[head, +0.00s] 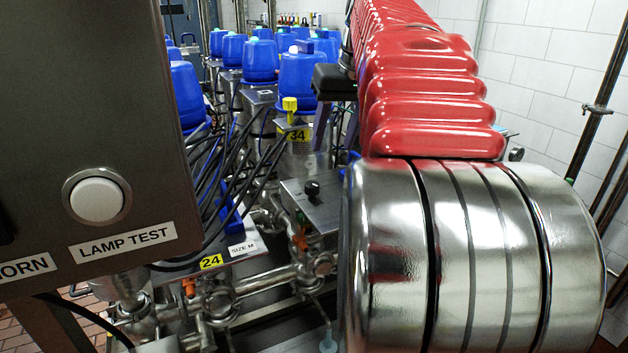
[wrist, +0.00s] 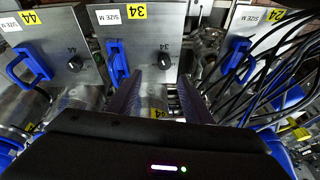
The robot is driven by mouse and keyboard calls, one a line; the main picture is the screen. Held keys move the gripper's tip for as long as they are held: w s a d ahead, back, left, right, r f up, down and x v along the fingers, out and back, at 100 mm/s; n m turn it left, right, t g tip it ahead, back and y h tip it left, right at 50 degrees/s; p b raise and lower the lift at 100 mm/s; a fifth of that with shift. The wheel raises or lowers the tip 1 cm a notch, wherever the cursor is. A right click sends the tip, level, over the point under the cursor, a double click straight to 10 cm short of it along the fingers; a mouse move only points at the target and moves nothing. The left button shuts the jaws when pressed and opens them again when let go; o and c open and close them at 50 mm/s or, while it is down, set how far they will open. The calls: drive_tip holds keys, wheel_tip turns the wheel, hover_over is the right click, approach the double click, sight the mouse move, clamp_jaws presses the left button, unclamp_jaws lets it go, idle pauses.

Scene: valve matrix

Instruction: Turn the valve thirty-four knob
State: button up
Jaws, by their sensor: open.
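The valve 34 knob (wrist: 164,60) is a small round black knob on a grey metal box under a yellow 34 label (wrist: 138,11) in the wrist view. My gripper (wrist: 158,82) is open and empty, its two dark purple fingers apart. In the picture the fingertips lie just below the knob, one to each side; I see no contact. In the head view my gripper (head: 337,125) hangs beside a blue-capped valve with a yellow 34 tag (head: 298,136). A black knob (head: 312,189) shows on a box below; its number is not readable there.
The box with knob 44 (wrist: 75,63) is at the left in the wrist view. Black cables (wrist: 260,75) and a blue handle (wrist: 239,56) crowd the right side. A control panel (head: 90,130) fills the left of the head view. Pipes run below.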

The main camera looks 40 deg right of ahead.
sight(313, 184)
drive_tip(key=n, duration=0.2)
drive_tip(key=w+n, duration=0.1)
drive_tip(key=shift+a+r+n, duration=0.1)
drive_tip(key=shift+a+n, duration=0.15)
drive_tip(key=shift+n, duration=0.15)
drive_tip(key=x, duration=1.3)
drive_tip(key=shift+w+a+f, duration=0.15)
drive_tip(key=shift+w+f, duration=0.05)
drive_tip(key=shift+f, duration=0.15)
drive_tip(key=c, duration=1.1)
drive_tip(key=shift+o, duration=0.2)
